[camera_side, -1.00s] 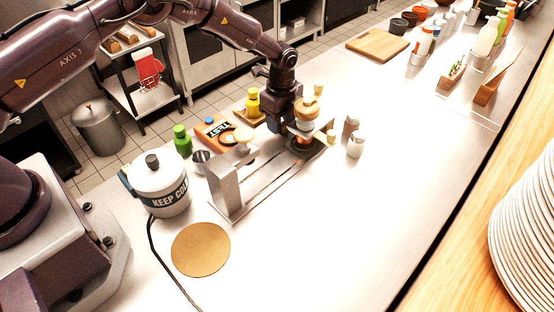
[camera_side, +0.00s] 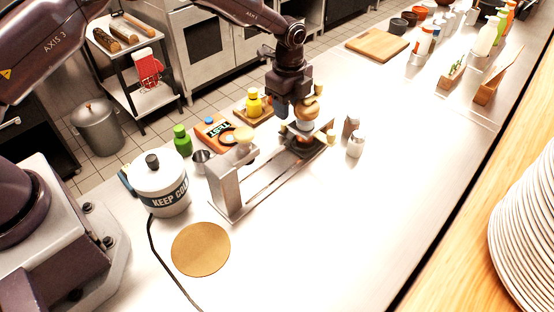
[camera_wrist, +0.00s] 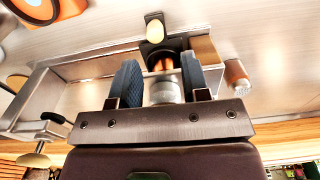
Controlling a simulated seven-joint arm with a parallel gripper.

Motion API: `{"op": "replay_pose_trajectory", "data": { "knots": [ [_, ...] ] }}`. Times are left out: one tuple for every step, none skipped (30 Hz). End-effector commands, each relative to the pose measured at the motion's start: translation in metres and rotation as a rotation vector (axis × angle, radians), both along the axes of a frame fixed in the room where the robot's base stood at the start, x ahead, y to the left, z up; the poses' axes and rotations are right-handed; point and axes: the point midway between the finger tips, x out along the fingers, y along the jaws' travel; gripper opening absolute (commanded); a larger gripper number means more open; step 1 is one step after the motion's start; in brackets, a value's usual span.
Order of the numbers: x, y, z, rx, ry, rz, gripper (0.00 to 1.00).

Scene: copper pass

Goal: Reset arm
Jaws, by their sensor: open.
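My gripper (camera_side: 294,118) is above the far end of a metal rail fixture (camera_side: 226,190) on the counter, pointing down. In the wrist view its two blue fingers (camera_wrist: 160,82) stand apart. A copper-coloured rounded piece (camera_side: 312,112) shows beside the fingers in the side view, and a dark block (camera_side: 303,146) lies below. The fingers partly hide these parts.
A white pot (camera_side: 160,183) and copper disc (camera_side: 200,249) are near my base.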

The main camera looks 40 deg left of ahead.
Motion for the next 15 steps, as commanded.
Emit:
{"op": "replay_pose_trajectory", "data": {
  "knots": [
    [-0.0004,0.0039,0.0019,0.005,0.003,0.004,0.43],
    [-0.0006,0.0045,0.0029,0.006,0.003,0.005,0.43],
    [-0.0007,0.0051,0.0038,0.007,0.004,0.005,0.43],
    [-0.0009,0.0055,0.0042,0.007,0.004,0.005,0.43],
    [-0.0010,0.0058,0.0044,0.008,0.005,0.006,0.43],
    [-0.0012,0.0062,0.0043,0.008,0.006,0.006,0.43],
    [-0.0013,0.0065,0.0041,0.009,0.006,0.006,0.43],
    [-0.0014,0.0067,0.0039,0.009,0.007,0.006,0.43],
    [-0.0016,0.0070,0.0036,0.010,0.007,0.006,0.43],
    [-0.0016,0.0072,0.0034,0.010,0.008,0.006,0.43],
    [-0.0017,0.0074,0.0033,0.010,0.008,0.006,0.43],
    [-0.0018,0.0075,0.0034,0.011,0.008,0.007,0.43],
    [-0.0018,0.0077,0.0043,0.011,0.008,0.008,0.43],
    [-0.0019,0.0079,0.0062,0.012,0.006,0.012,0.43],
    [-0.0024,0.0082,0.0105,0.012,0.003,0.021,0.43]
  ]
}}
